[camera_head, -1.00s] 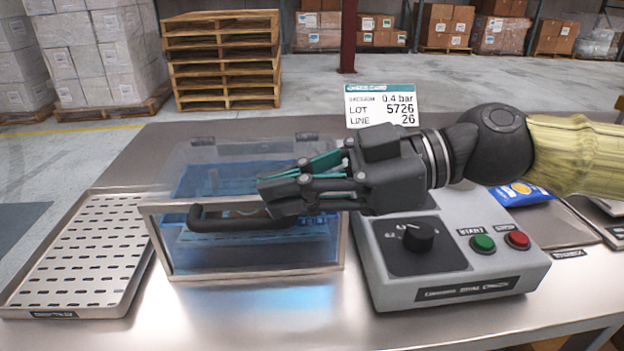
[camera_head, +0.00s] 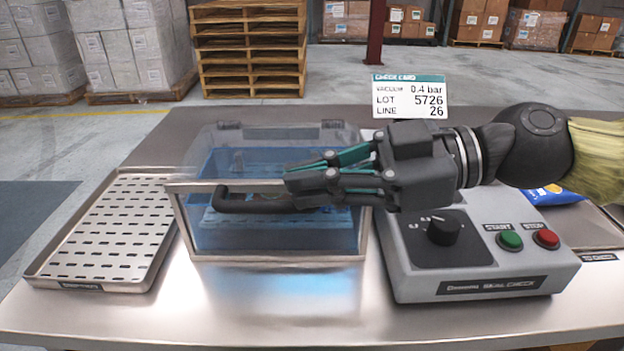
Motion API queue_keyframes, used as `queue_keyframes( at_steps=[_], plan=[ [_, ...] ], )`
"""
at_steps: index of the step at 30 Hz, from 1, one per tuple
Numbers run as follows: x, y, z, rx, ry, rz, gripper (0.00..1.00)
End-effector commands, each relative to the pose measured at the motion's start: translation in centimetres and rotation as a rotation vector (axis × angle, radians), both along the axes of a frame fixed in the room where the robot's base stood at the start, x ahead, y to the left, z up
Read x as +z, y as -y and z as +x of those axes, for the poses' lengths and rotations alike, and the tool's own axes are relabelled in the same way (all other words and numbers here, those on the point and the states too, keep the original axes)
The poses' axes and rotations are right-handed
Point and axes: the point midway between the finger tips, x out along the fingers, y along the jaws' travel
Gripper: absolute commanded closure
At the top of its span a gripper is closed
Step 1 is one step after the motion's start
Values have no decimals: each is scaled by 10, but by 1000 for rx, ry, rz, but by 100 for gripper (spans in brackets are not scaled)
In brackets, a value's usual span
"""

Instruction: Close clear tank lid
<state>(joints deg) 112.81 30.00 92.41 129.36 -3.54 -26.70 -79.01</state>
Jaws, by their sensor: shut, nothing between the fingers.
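The clear tank (camera_head: 275,238) is a box with metal-edged walls and blue-tinted contents, standing on the steel table. Its clear lid (camera_head: 200,157) slopes from hinges at the back to a metal front edge and lies low over the tank. I cannot tell whether a small gap remains under it. A black bar handle (camera_head: 250,204) runs along the lid's front. My gripper (camera_head: 290,186) comes in from the right with its fingers shut and empty. The fingertips are at the right part of the handle, which they partly hide; I cannot tell whether they touch it.
A perforated metal tray (camera_head: 105,235) lies left of the tank. A grey control box (camera_head: 490,285) with a knob, green button and red button stands at right, under my arm. A check card (camera_head: 409,97) stands behind it. The table front (camera_head: 290,315) is clear.

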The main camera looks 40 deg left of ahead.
Motion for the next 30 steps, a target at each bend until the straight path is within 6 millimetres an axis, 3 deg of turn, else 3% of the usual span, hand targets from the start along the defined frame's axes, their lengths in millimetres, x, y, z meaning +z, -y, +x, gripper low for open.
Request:
queue_keyframes(
  at_steps=[7,21,30],
  plan=[
    [40,6,-2,-4,3,6,100],
    [53,66,39,-6,3,6,100],
    [57,84,50,-4,3,6,100]
  ],
)
